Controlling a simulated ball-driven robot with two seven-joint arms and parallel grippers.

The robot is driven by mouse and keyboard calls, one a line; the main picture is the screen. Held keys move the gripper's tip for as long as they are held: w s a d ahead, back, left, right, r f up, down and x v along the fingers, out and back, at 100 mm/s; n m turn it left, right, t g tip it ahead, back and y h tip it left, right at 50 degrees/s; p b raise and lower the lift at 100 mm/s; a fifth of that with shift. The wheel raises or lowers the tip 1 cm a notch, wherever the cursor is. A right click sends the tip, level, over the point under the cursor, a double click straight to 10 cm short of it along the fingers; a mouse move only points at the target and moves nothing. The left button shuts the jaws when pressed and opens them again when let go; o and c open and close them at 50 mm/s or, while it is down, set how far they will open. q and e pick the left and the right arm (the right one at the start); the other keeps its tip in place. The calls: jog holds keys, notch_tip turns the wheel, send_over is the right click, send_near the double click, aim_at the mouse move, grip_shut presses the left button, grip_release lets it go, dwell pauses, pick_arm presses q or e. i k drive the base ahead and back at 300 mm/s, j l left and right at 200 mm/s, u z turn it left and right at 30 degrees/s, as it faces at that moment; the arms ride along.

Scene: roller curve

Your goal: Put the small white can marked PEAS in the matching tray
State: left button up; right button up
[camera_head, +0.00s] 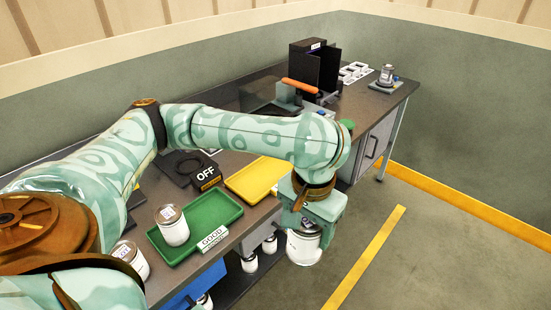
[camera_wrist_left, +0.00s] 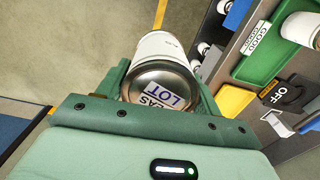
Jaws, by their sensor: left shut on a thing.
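My left gripper (camera_head: 308,222) is shut on a white can (camera_head: 304,248), held out past the front edge of the bench, over the floor. In the left wrist view the can (camera_wrist_left: 166,92) lies between the fingers, its metal end towards the camera with a label reading LOT and part of a word ending in EAS. A green tray (camera_head: 232,201) with a GOOD sign (camera_head: 212,238) stands on the bench, left of the gripper; another white can (camera_head: 172,226) stands in it. A yellow tray (camera_head: 254,180) lies behind, with no can visible in it. My right gripper is out of view.
Another can (camera_head: 132,256) stands left of the green tray, partly hidden by my arm. A black OFF block (camera_head: 206,177) sits behind the trays. A dark upright box (camera_head: 314,66) and an orange-handled device (camera_head: 298,86) stand farther back. Several cans sit below the bench top.

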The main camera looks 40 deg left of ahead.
aim_at(253, 185)
jog(key=i+u, duration=0.7)
jog(key=u, duration=0.2)
jog(key=i+l+u, duration=0.15)
jog(key=i+u, duration=0.2)
jog(key=u, duration=0.15)
jog(key=i+u, duration=0.3)
jog(key=u, duration=0.15)
jog(key=i+u, duration=0.3)
jog(key=u, duration=0.15)
